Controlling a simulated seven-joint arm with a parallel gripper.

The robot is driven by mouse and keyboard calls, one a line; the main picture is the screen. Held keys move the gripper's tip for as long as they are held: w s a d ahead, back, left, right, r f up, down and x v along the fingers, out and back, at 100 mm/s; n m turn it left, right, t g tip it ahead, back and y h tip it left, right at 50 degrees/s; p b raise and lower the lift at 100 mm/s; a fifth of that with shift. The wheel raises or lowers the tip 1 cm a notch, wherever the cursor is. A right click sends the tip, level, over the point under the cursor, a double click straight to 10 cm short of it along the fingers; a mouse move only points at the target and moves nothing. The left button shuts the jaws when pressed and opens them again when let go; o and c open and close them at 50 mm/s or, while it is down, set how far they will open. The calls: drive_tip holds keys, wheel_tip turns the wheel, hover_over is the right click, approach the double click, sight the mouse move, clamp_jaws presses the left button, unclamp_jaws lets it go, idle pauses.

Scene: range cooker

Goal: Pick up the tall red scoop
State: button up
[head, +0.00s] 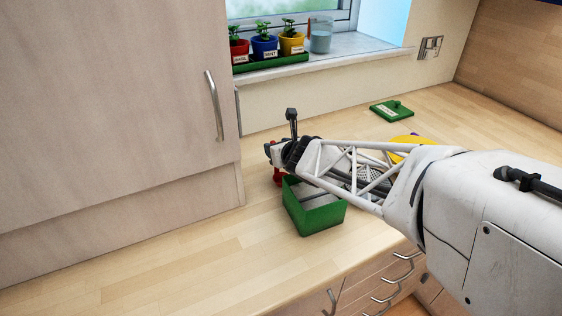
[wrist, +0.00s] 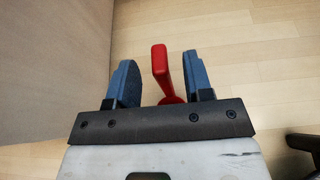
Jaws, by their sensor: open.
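The tall red scoop (wrist: 160,65) shows in the wrist view as an upright red handle between the two blue fingers of my gripper (wrist: 158,78). In the head view a small red part (head: 278,178) shows just below my gripper (head: 271,154), beside the green box; the arm hides the rest. My gripper is open around the handle.
An open green box (head: 316,221) with pale contents stands under my arm. A green lid (head: 391,110) and a yellow thing (head: 408,143) lie farther back right. The tall cupboard (head: 120,110) is close on the left. The front-left worktop is clear.

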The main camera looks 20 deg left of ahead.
drive_tip(key=shift+x, duration=1.15)
clamp_jaws()
